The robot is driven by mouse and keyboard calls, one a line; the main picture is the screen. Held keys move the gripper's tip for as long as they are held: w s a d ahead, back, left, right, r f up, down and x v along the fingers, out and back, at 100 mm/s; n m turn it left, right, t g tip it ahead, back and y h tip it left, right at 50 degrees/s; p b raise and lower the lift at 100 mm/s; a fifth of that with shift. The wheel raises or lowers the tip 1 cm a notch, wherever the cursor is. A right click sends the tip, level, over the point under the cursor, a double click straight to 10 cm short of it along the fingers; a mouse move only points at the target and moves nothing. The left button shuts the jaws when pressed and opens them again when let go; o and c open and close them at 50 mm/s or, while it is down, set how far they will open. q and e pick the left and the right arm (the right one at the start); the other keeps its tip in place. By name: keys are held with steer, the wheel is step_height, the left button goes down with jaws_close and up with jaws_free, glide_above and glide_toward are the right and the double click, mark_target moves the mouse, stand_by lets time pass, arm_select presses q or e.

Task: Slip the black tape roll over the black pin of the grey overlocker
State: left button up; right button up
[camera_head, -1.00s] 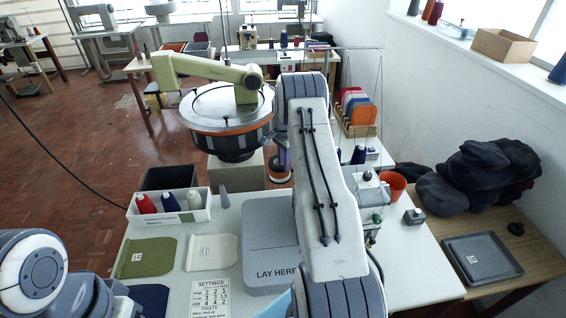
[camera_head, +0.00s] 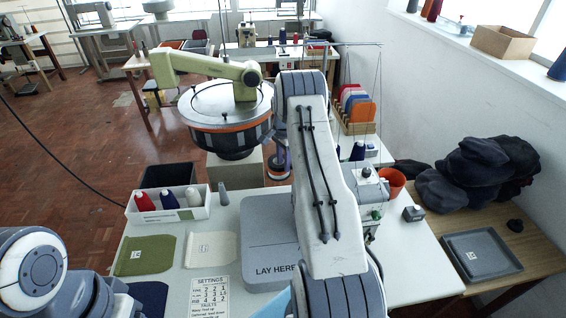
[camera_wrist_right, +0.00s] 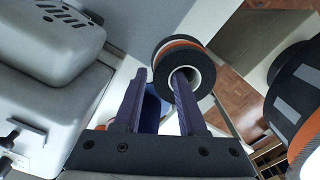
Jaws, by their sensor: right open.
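A black tape roll (camera_wrist_right: 186,76) with an orange band and a pale core shows in the right wrist view, its hole facing the camera. It also shows in the head view (camera_head: 279,172), beyond my right arm. My right gripper (camera_wrist_right: 160,76) is open, with two purple fingers. The right-hand finger overlaps the roll's hole; I cannot tell whether it is inside. The grey overlocker (camera_head: 368,186) is partly hidden behind my right arm in the head view. My left gripper is out of view; only my left arm shows at bottom left.
A large round drum machine (camera_head: 228,128) with a green arm stands behind the table; the drum is close at right in the wrist view (camera_wrist_right: 292,105). A white box of thread cones (camera_head: 165,216), a grey platen (camera_head: 268,225) and an orange cup (camera_head: 391,180) stand nearby.

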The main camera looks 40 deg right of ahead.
steer(key=shift+w+d+r, duration=0.1)
steer(key=shift+w+r, duration=0.25)
steer(key=shift+r, duration=0.15)
step_height(320, 180, up, 10)
steer(key=b, duration=0.3)
steer(key=shift+s+f, duration=0.25)
steer(key=shift+s, duration=0.05)
